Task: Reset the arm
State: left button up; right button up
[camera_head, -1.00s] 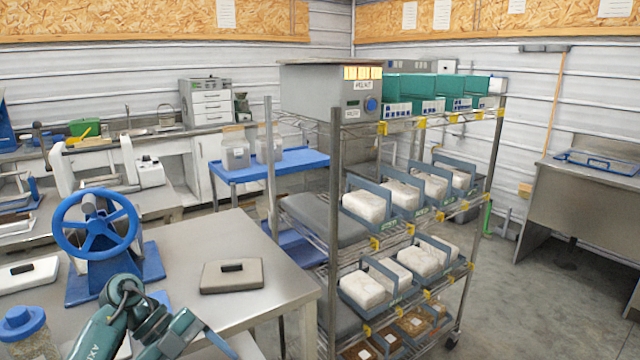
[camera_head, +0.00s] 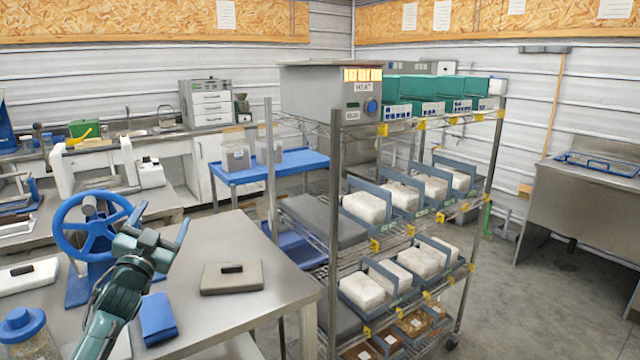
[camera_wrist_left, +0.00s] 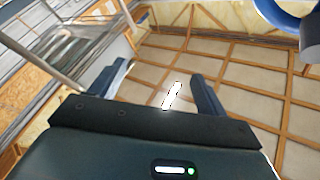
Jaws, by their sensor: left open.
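My left gripper (camera_head: 162,222) is raised above the near steel table, just right of the blue handwheel (camera_head: 97,225). Its two blue-grey fingers point up and are apart, with nothing between them. In the left wrist view the same gripper (camera_wrist_left: 160,75) is open and empty, facing the ceiling panels and a bright ceiling lamp (camera_wrist_left: 172,96). My left forearm comes up from the bottom left of the head view and partly covers the wheel's base. My right gripper is not in view.
The steel table (camera_head: 215,235) carries a beige lidded block (camera_head: 232,278), a folded blue cloth (camera_head: 158,318), a white lidded block (camera_head: 28,276) and a blue-capped jar (camera_head: 25,335). A wire rack (camera_head: 336,200) with white blocks stands to the right. Floor is clear at far right.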

pick_arm(q)
notch_tip(320, 180, down, 7)
jog(key=a+n+g+y, duration=0.3)
jog(key=n+g, duration=0.1)
jog(key=g, duration=0.1)
jog(key=s+d+f+h, duration=0.1)
jog(key=s+d+f, duration=0.2)
jog(key=f, duration=0.2)
jog(key=s+d+f+m+g+h, duration=0.1)
jog(key=s+d+f, duration=0.2)
jog(key=s+f, duration=0.1)
jog(key=s+d+f+g, duration=0.1)
jog(key=s+d+f, duration=0.2)
jog(key=f, duration=0.4)
jog(key=shift+s+d+h, duration=0.1)
jog(key=shift+s+h, duration=0.1)
jog(key=shift+h, duration=0.2)
jog(key=s+d+f+g+h, duration=0.1)
jog(key=s+d+f, duration=0.2)
jog(key=s, duration=0.6)
jog(key=s+d+f+g+h, duration=0.1)
jog(key=s+d+f, duration=0.3)
jog(key=s, duration=0.6)
jog(key=s+d+f+g, duration=0.2)
jog(key=s+d, duration=0.3)
jog(key=s, duration=0.4)
jog(key=shift+s+d+f+h, duration=0.2)
jog(key=shift+f+h, duration=0.2)
jog(key=shift+f, duration=0.45)
